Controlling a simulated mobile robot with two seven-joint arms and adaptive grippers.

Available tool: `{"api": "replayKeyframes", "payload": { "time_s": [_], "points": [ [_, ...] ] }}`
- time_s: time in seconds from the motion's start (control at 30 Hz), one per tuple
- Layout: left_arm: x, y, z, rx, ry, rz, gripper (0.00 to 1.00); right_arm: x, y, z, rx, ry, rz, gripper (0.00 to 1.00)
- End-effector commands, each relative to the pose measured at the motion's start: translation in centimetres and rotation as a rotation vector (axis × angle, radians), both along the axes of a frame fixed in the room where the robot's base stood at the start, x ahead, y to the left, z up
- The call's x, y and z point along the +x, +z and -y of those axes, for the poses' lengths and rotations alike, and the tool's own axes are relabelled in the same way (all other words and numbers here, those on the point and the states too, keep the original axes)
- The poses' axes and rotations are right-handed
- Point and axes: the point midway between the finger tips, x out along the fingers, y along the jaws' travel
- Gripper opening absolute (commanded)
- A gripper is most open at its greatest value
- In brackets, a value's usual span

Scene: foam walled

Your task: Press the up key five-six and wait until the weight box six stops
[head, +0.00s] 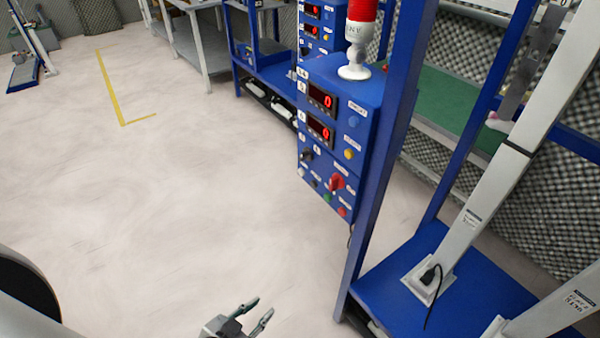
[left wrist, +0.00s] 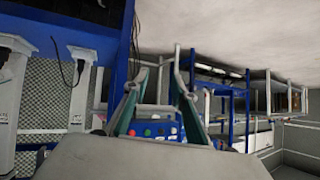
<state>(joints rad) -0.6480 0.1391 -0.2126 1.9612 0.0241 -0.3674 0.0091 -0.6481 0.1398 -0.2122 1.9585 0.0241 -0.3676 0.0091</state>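A blue control box (head: 340,140) hangs on a blue post in the head view, with two red displays (head: 319,130) reading 0. Its lower face carries a red knob (head: 337,182), a black knob and several coloured buttons. The labels are too small to read, so I cannot pick out the up key five-six. My left gripper (head: 264,306) is open and empty, low in the picture, below the box and apart from it. I cannot identify weight box six. My right gripper is not in view.
A red and white signal lamp (head: 358,40) stands on the box. Blue frames with white columns (head: 490,190) and a blue base plate (head: 450,295) stand at the right. Another blue cabinet (head: 318,30) is behind.

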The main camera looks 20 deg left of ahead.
Motion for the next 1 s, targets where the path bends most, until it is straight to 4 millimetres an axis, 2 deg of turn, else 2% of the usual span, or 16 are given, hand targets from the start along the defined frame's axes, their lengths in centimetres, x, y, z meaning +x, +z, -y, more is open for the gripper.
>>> {"api": "replayKeyframes", "payload": {
  "time_s": [0.23, 0.33, 1.0],
  "points": [
    [0.00, 0.00, -0.01, 0.000, 0.000, 0.000, 0.26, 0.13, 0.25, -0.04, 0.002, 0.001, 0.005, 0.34],
    [0.01, 0.00, -0.02, 0.000, 0.000, 0.000, 0.00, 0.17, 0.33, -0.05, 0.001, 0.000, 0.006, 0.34],
    [0.01, 0.02, -0.02, 0.000, 0.000, 0.000, 0.00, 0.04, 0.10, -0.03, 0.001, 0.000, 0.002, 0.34]
  ]
}}
